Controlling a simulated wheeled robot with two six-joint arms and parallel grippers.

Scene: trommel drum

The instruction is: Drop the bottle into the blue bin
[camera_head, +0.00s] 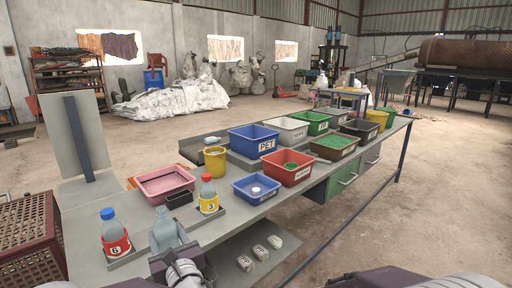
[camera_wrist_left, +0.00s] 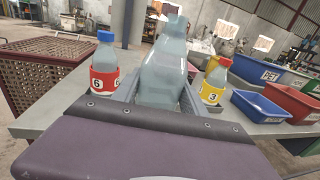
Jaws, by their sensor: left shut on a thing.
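My left gripper (camera_head: 170,246) is shut on a pale grey-blue translucent bottle (camera_head: 165,230), held at the near edge of the table. In the left wrist view the bottle (camera_wrist_left: 160,78) stands between the two fingers (camera_wrist_left: 160,98), and its lower part is hidden by the gripper. A large blue bin labelled PET (camera_head: 247,146) stands farther back on the table, to the right of the gripper; it also shows in the left wrist view (camera_wrist_left: 263,75). A smaller blue bin (camera_head: 256,196) with a white round thing inside stands nearer. My right gripper is not in view.
Bottle 6 with a red label (camera_head: 114,235) and bottle 3 with a yellow label (camera_head: 208,194) stand on either side of the held bottle. A pink tray (camera_head: 164,184), a yellow cup (camera_head: 215,161) and a red bin (camera_head: 288,170) crowd the table. Several more bins stand farther along.

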